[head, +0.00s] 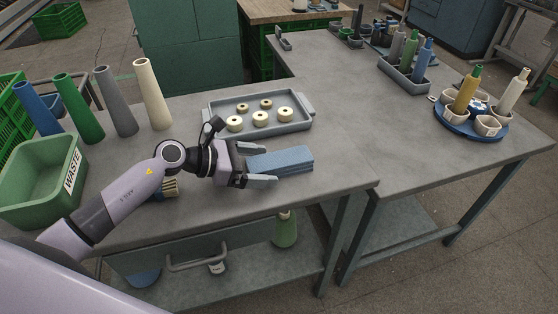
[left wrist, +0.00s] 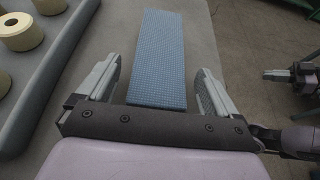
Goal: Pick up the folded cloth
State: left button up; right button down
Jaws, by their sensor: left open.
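The folded cloth (head: 283,160) is a flat blue block on the near grey table, close to its front right corner. My left gripper (head: 263,165) is open around the cloth's near end, one finger on each side. In the left wrist view the cloth (left wrist: 157,60) lies lengthwise between the two fingers (left wrist: 157,88), with a gap on each side.
A grey tray (head: 212,118) with several cream rings stands behind the cloth. Several cones (head: 119,102) and a green waste bin (head: 42,182) stand at left. A striped brush-like object (head: 170,187) lies under my left arm. Table right of the cloth is clear.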

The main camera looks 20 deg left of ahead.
pick_arm(q)
jog(key=shift+w+d+f, duration=0.1)
jog(key=c, duration=1)
jog(key=shift+c, duration=0.2)
